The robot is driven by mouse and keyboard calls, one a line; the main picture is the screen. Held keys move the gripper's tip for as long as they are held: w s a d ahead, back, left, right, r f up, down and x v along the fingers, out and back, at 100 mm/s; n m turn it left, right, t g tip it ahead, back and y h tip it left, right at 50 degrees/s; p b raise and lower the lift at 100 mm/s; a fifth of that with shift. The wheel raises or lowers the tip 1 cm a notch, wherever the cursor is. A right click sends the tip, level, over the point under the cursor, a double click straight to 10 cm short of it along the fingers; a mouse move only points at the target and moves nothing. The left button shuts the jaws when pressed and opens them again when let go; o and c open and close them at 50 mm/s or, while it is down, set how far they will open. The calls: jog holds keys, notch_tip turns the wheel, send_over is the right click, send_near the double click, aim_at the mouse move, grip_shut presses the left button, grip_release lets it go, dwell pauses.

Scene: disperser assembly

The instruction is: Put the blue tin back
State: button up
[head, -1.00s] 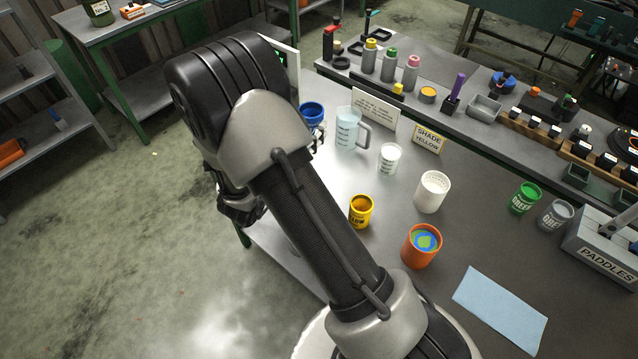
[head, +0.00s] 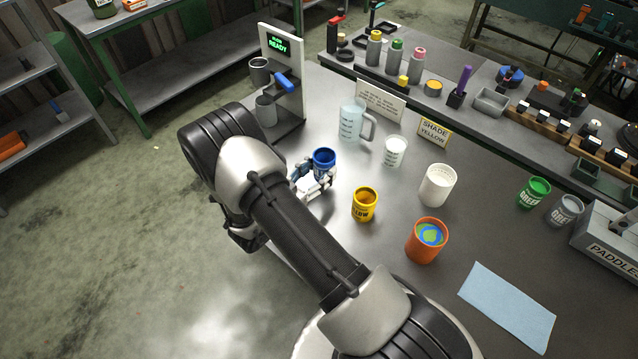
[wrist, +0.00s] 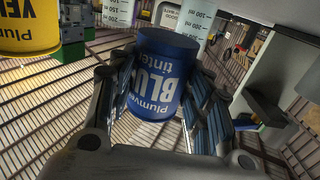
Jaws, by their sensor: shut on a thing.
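The blue tin (head: 324,160) is held in my gripper (head: 316,182), a little left of the yellow tin (head: 364,205) in the head view. In the wrist view the blue tin (wrist: 163,75) sits between both fingers of my gripper (wrist: 165,105), its "BLUE tinter" label upside down in the picture. The fingers are shut on its sides. The yellow tin also shows at the upper left of the wrist view (wrist: 28,25). I cannot tell whether the blue tin touches the table. The green tin (head: 534,191) and grey tin (head: 565,210) stand together at the right.
The dispenser with a "READY" screen (head: 283,75) stands behind my gripper. A clear jug (head: 350,122), a small measuring cup (head: 394,151), a white cup (head: 437,186) and an orange pot (head: 426,241) stand nearby. A blue cloth (head: 508,306) lies in front.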

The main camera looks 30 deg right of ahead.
jog(key=shift+f+b, duration=0.6)
jog(key=shift+f, duration=1.55)
jog(key=shift+f, duration=0.1)
jog(key=shift+f, duration=0.15)
jog(key=o, duration=1.2)
